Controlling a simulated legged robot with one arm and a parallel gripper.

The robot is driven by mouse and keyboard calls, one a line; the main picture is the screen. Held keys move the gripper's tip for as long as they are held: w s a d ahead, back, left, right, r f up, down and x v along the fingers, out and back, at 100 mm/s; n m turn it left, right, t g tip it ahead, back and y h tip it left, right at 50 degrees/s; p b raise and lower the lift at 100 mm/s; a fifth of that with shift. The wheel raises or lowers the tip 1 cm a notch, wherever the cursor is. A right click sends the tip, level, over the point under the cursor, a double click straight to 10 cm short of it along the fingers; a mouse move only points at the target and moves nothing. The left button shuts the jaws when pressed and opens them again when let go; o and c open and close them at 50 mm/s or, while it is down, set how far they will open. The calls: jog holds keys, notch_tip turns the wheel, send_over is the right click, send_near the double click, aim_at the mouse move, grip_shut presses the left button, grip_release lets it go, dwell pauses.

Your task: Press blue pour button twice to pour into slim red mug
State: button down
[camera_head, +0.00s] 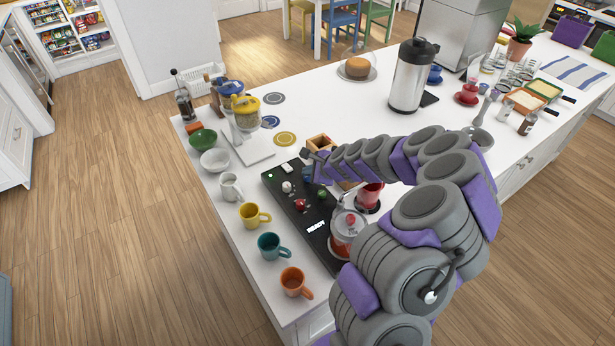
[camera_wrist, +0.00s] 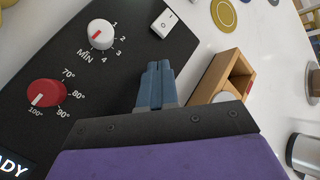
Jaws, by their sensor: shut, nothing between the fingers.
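The black control panel (camera_head: 283,190) lies on the white counter and shows READY; it also fills the left of the wrist view (camera_wrist: 60,25). On it are a white knob (camera_wrist: 101,33), a red knob (camera_wrist: 46,93) and a white rocker switch (camera_wrist: 167,23). My gripper (camera_wrist: 158,66) is shut and empty over the panel's right part, near its edge; I cannot tell whether it touches. No blue pour button can be made out; my gripper and arm hide part of the panel. A red mug (camera_head: 369,194) stands right of the panel, partly behind my arm.
A glass pot with red parts (camera_head: 345,228) stands at the panel's near end. A wooden box (camera_wrist: 236,74) is close right of my fingers. Several mugs, including a yellow one (camera_head: 252,215), line the counter's left edge. A scale with jars (camera_head: 245,148) stands behind the panel.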

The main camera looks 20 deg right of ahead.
aim_at(309, 178)
jog(key=shift+f+b, duration=0.3)
jog(key=shift+f, duration=0.35)
dwell(0.5)
jog(key=shift+r, duration=0.15)
jog(key=shift+r+p, duration=1.05)
jog(key=shift+r, duration=0.05)
jog(key=shift+r+p, duration=2.1)
jog(key=shift+r, duration=0.45)
